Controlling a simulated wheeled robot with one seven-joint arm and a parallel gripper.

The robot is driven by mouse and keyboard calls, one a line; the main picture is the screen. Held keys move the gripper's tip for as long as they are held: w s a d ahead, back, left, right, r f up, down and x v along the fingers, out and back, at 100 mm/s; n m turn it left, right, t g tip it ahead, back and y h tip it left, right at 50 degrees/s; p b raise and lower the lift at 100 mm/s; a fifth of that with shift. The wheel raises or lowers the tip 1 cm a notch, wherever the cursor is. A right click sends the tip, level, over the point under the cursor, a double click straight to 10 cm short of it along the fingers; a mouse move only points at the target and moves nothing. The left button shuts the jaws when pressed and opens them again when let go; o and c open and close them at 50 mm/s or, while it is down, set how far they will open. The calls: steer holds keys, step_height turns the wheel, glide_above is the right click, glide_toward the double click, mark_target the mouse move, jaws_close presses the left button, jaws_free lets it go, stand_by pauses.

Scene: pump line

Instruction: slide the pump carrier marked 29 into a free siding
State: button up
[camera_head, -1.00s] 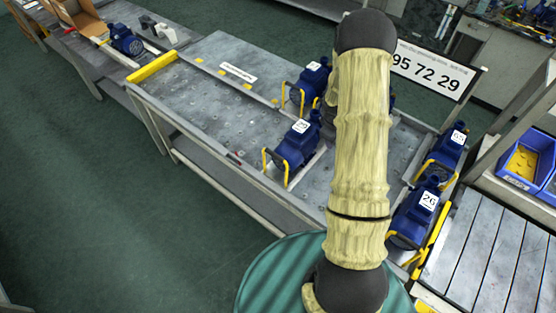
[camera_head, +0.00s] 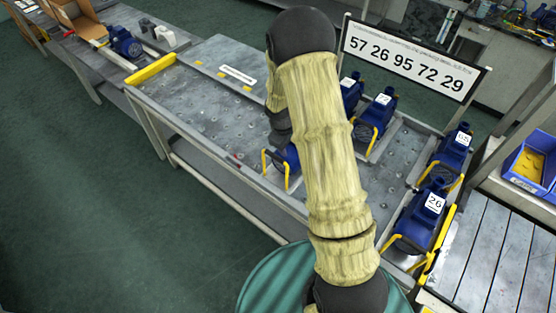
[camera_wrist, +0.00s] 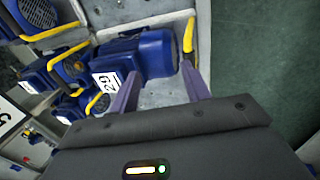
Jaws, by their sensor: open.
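The blue pump carrier (camera_head: 285,162) with a yellow handle, whose label looks like 29, stands on the grey table, mostly hidden behind my arm. In the wrist view the pump (camera_wrist: 148,52) lies beyond my fingers, its white label (camera_wrist: 106,82) near the left finger and its yellow handle (camera_wrist: 188,35) near the right fingertip. My gripper (camera_wrist: 160,72) is open, its two fingers spread close over the pump; I cannot tell whether they touch it. A bare stretch of table (camera_head: 200,105) lies left of the carrier; siding limits are unclear.
A sign (camera_head: 412,62) reads 57 26 95 72 29. Carrier 26 (camera_head: 420,215) and another pump (camera_head: 450,155) stand on the right side. Two pumps (camera_head: 374,118) stand behind my arm. A yellow bar (camera_head: 151,70) crosses the table's left end. A blue bin (camera_head: 528,165) is at right.

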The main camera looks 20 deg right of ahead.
mark_target(277, 158)
steer(key=a, duration=0.3)
steer(key=shift+w, duration=0.15)
steer(key=f+b, duration=0.1)
steer(key=f, duration=0.1)
steer(key=f+b, duration=0.4)
steer(key=shift+a+f, duration=0.25)
steer(key=shift+a, duration=0.15)
steer(key=shift+d+f+b, duration=0.2)
steer(key=shift+f+b, duration=0.25)
steer(key=shift+f, duration=0.05)
steer(key=shift+r, duration=0.1)
steer(key=shift+a, duration=0.1)
jaws_close()
